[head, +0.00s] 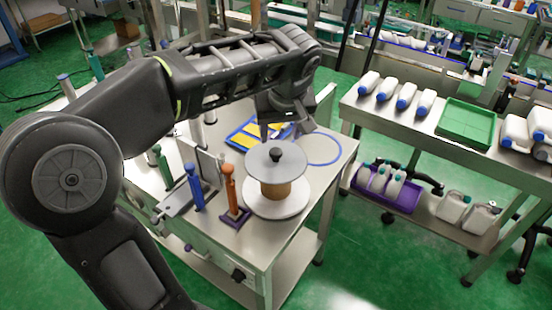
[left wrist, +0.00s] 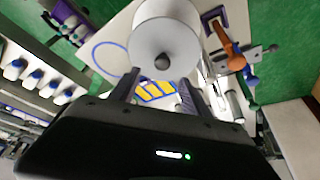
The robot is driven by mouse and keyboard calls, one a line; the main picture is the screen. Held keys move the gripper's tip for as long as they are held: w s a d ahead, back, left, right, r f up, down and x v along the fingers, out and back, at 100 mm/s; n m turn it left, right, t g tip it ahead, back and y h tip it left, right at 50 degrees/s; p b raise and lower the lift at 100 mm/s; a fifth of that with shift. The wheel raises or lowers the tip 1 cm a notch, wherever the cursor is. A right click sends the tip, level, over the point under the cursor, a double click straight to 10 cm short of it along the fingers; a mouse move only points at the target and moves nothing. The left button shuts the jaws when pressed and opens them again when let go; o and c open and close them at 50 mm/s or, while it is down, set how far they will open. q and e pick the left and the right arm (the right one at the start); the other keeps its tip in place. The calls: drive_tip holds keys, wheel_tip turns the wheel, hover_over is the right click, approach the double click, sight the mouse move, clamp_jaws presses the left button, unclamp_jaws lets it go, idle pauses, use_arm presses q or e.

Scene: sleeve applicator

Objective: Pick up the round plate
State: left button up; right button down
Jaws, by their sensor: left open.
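The round plate (head: 262,165) is a grey disc with a black knob (head: 275,154) in its middle. It lies on top of a brown spool (head: 275,190), which stands on a white round base (head: 268,208) on the steel table. In the left wrist view the plate (left wrist: 165,35) is at the top, beyond the fingers, and its knob (left wrist: 162,62) faces the camera. My left gripper (head: 288,127) is open and empty, above and behind the plate in the head view. Its two fingers (left wrist: 158,92) show apart in the wrist view. My right gripper is not in view.
A blue tray with yellow pieces (head: 245,135) and a blue ring (head: 321,149) lie behind the spool. An orange upright tool (head: 229,188) and a blue one (head: 194,187) stand left of it. A side table holds white bottles (head: 406,96) and a green tray (head: 467,124).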

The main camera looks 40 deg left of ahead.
sight(276, 151)
use_arm(q)
drive_tip(key=shift+s, duration=0.15)
drive_tip(key=shift+x, duration=1.35)
drive_tip(key=shift+f+p, duration=0.3)
drive_tip(key=shift+f, duration=0.05)
drive_tip(key=p+x, duration=0.1)
drive_tip(key=x, duration=0.3)
drive_tip(key=shift+a+f, duration=0.15)
drive_tip(key=shift+f, duration=0.1)
drive_tip(key=shift+c, duration=0.4)
